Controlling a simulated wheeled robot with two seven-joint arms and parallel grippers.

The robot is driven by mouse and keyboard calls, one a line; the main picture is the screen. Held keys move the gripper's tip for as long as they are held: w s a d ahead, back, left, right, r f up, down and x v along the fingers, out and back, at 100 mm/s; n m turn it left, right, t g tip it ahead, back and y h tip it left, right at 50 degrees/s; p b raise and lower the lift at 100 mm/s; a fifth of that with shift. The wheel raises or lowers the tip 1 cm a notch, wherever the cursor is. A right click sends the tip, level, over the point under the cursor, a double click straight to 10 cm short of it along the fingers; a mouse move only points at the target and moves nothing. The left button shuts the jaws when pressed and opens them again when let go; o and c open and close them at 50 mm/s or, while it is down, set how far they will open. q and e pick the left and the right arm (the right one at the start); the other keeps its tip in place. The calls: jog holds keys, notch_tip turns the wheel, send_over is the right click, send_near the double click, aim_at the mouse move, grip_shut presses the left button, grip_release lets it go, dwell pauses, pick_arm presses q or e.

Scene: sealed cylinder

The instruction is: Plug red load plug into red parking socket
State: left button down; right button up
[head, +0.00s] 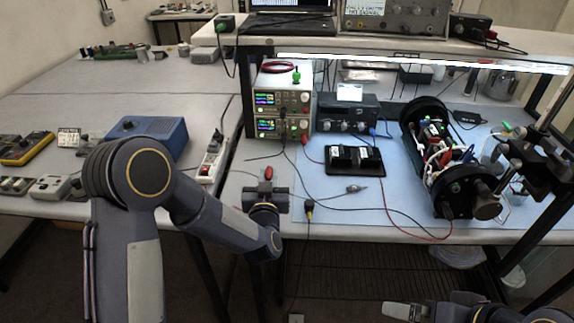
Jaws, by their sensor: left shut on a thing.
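My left gripper (268,188) is at the front edge of the bench, left of the blue mat, and is shut on a small red plug (268,173). The plug's red end stands up above the jaws; its lower part is hidden by them. I cannot clearly pick out the red parking socket. Small red spots show on the front of the stacked power supplies (283,112), behind and right of the gripper. My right gripper (408,310) is low at the bottom right, in front of the bench, and its jaw opening is not clear.
A black two-part block (354,160) sits on the blue mat (380,185), with a black instrument (347,115) behind it. Thin cables cross the mat. An open black cylinder (435,150) with wiring lies at right beside a dark stand. A power strip (211,160) lies left.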

pick_arm(q)
jog(key=s+a+f+b, duration=0.5)
jog(key=f, duration=0.4)
jog(key=s+a+f+b, duration=0.5)
jog(key=s+a+f, duration=0.1)
jog(key=f, duration=0.4)
jog(key=shift+a+f+h, duration=0.15)
jog(key=shift+h, duration=0.15)
pick_arm(e)
notch_tip(320, 180, down, 10)
jog(key=shift+s, duration=0.45)
jog(key=shift+c, duration=0.4)
